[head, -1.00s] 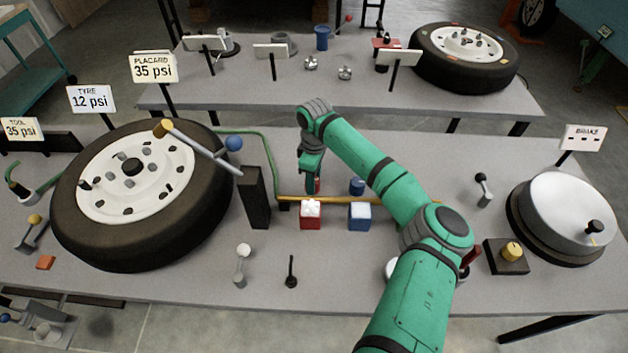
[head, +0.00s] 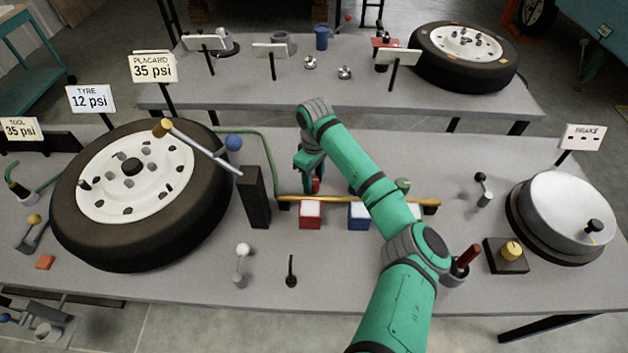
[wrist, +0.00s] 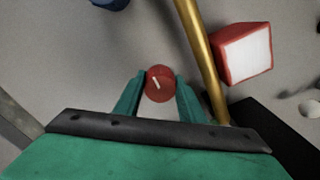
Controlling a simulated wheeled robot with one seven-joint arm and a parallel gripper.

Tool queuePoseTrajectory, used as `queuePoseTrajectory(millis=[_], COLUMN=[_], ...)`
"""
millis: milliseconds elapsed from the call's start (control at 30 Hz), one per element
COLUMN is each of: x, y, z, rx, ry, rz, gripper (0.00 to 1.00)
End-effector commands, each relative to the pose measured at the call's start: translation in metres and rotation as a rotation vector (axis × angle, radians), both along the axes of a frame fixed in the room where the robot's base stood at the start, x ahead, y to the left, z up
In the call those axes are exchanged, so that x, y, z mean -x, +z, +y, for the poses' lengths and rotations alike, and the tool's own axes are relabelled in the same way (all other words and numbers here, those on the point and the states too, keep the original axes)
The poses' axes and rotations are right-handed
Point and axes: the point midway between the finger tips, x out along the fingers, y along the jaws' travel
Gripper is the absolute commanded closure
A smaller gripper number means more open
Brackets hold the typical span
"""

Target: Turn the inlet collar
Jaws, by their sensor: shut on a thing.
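A small round red collar (wrist: 160,85) with a white line on its top sits between my two fingers in the wrist view. I take it for the inlet collar. In the head view only a bit of this red collar (head: 315,186) shows, behind the brass rod. My gripper (wrist: 161,76) is shut on it, with one green finger on each side. In the head view my gripper (head: 308,178) points down at the table, and my forearm reaches over the blocks.
A brass rod (head: 338,200) runs close beside my gripper. A red block with a white top (head: 311,215) and a blue one (head: 359,217) stand before it. A large tyre (head: 205,225) lies at left, a brake drum (head: 560,208) at right.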

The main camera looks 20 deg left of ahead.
Motion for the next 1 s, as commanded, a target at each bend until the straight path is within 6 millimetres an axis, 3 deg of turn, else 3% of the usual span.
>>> queuePoseTrajectory(millis=[167, 200, 267, 300, 667, 1000], x=[-0.002, -0.003, -0.002, -0.002, -0.002, -0.004], y=[0.001, 0.001, 0.001, 0.001, 0.005, 0.062], z=[0.0, 0.0, -0.001, -0.001, -0.002, -0.001], rx=[-0.006, -0.007, -0.006, -0.006, -0.004, -0.006], ry=[-0.003, -0.003, -0.003, -0.003, -0.002, -0.001], rz=[-0.007, -0.008, -0.007, -0.006, -0.003, -0.005], gripper=[0.86, 0.61, 0.47, 0.45, 0.45, 0.45])
